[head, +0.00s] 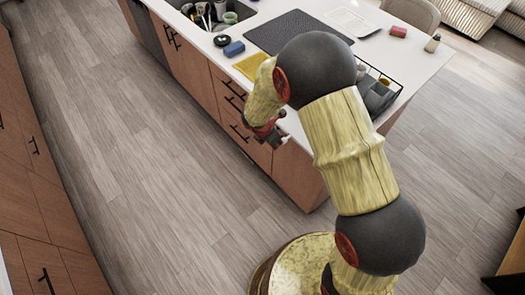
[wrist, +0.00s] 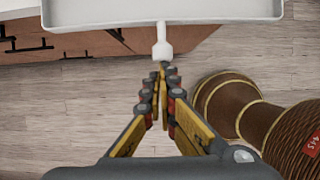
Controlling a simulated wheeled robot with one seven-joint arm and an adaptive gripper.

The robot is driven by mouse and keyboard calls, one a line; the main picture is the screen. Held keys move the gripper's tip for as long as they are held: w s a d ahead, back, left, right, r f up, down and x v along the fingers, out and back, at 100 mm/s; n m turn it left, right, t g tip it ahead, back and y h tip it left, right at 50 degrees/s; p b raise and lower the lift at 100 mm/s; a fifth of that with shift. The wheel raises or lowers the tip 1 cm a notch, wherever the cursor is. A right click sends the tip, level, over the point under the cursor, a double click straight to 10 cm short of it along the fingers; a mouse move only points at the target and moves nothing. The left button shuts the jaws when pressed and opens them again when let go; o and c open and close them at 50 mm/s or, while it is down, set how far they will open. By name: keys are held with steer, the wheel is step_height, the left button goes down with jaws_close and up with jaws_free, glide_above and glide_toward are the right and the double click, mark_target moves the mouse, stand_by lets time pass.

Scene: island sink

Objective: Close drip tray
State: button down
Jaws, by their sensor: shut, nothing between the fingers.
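The white drip tray (wrist: 160,17) shows at the top of the wrist view, its near rim running across the picture and most of it cut off by the frame. A short white spout (wrist: 161,47) sticks out from the middle of that rim towards my gripper (wrist: 163,68). My gripper is shut and empty, its fingertips right at the spout's end; I cannot tell whether they touch it. In the head view my gripper (head: 270,134) is beside the island's near edge, and my arm hides much of that area.
A black wire dish rack (head: 383,91) stands at the island's corner, partly behind my arm. A dark mat (head: 292,32), a yellow cloth (head: 250,66) and a blue sponge (head: 234,48) lie on the white counter. Drawers with black handles (head: 240,133) face the aisle. The wooden floor (head: 150,150) is clear.

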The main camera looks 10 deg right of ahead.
steer(key=w+d+p, duration=0.1)
steer(key=w+d, duration=0.1)
steer(key=d, duration=0.2)
steer(key=w+d+p, duration=0.1)
steer(key=w+d, duration=0.2)
steer(key=d, duration=0.1)
steer(key=w+d+p, duration=0.1)
steer(key=w+d, duration=0.2)
steer(key=d, duration=0.1)
steer(key=shift+w, duration=0.15)
